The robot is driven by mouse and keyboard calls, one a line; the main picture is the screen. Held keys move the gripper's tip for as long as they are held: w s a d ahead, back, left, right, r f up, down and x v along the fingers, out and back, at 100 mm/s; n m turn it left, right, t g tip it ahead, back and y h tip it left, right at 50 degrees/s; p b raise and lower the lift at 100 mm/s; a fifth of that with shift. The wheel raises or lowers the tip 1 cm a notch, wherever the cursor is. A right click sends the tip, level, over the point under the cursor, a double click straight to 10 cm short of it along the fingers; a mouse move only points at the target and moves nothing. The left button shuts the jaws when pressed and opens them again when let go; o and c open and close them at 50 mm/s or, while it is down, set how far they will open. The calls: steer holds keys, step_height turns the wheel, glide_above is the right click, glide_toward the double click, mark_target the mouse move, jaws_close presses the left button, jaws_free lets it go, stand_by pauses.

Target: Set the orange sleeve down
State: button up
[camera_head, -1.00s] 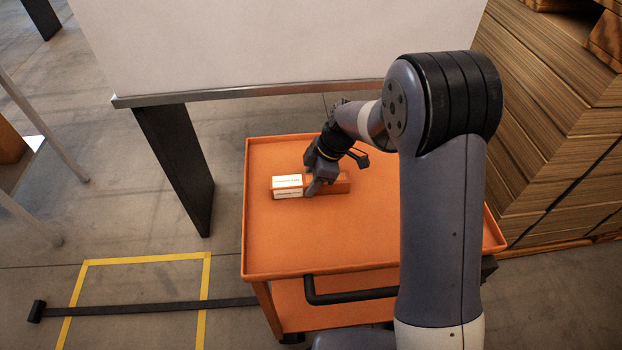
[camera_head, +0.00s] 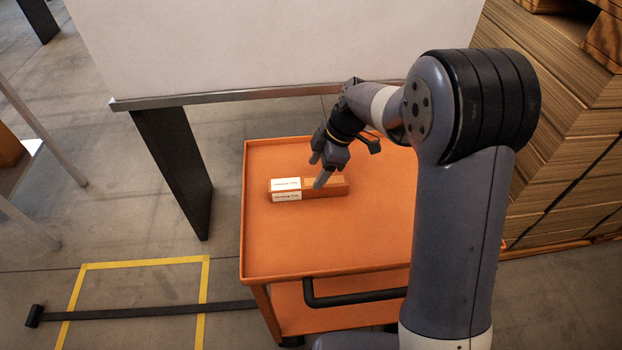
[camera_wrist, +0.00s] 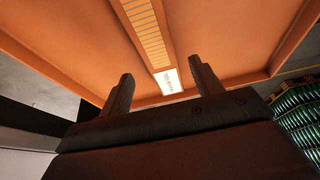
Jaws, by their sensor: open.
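The orange sleeve (camera_head: 330,192) is a long box with a white label at its left end. It lies on the orange cart top (camera_head: 330,240), toward the back left. In the wrist view the sleeve (camera_wrist: 148,38) shows a ribbed, lighter orange strip along its face and the white label at the near end. My gripper (camera_head: 318,173) is just above the sleeve in the head view. In the wrist view its two fingers (camera_wrist: 160,82) are spread wide, with a gap between them and the sleeve, and nothing is held.
A white-topped table (camera_head: 280,50) with a metal edge stands close behind the cart. Stacked brown boards (camera_head: 560,130) are at the right. Green bottles (camera_wrist: 300,115) show at the right of the wrist view. The cart top in front of the sleeve is clear.

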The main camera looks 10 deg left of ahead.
steer(key=v, duration=0.6)
steer(key=shift+r, duration=0.2)
